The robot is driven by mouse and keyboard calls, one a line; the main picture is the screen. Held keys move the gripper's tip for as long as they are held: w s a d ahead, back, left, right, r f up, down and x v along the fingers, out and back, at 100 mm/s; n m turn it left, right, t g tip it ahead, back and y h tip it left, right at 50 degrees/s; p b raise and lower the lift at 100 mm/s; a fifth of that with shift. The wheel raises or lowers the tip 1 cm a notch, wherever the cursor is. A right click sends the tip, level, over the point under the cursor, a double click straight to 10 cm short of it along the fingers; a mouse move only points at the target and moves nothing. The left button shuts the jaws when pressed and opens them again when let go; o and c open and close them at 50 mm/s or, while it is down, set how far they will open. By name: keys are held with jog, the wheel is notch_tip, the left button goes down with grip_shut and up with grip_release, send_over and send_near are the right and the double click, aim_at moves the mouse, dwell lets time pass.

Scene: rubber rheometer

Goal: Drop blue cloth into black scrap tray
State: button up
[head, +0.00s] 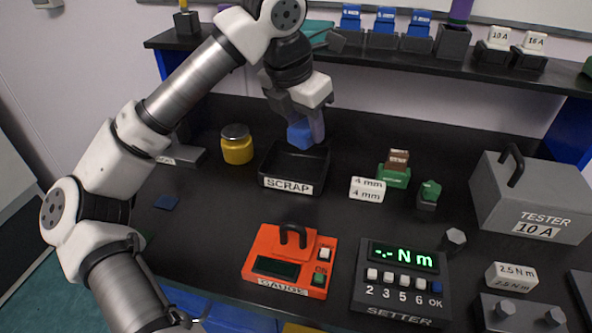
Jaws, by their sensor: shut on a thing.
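The black scrap tray (289,187) sits on the dark bench left of centre in the head view, with a white SCRAP label on its front wall. My gripper (307,131) points down above the tray's back part. It is shut on the blue cloth (299,136), which shows as a small blue block between the fingers. The cloth overlaps the tray's back edge in the picture; its exact height above the tray is hard to tell. The visible tray floor looks empty.
A yellow jar (237,146) stands close left of the tray. A flat dark blue piece (166,202) lies further left. White 4 mm block (367,189), orange gauge (291,262), setter (401,282) and grey tester (535,200) stand right and front. A shelf (390,57) runs behind.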

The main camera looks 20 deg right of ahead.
jog(key=o, duration=1)
jog(key=shift+r, duration=0.15)
jog(key=b+v, duration=0.1)
jog(key=v, duration=1.2)
jog(key=shift+a+r+b, duration=0.1)
jog(key=shift+r+b, duration=0.2)
jog(key=shift+r, duration=0.05)
jog(key=shift+s+f, duration=0.1)
jog(key=shift+s, duration=0.05)
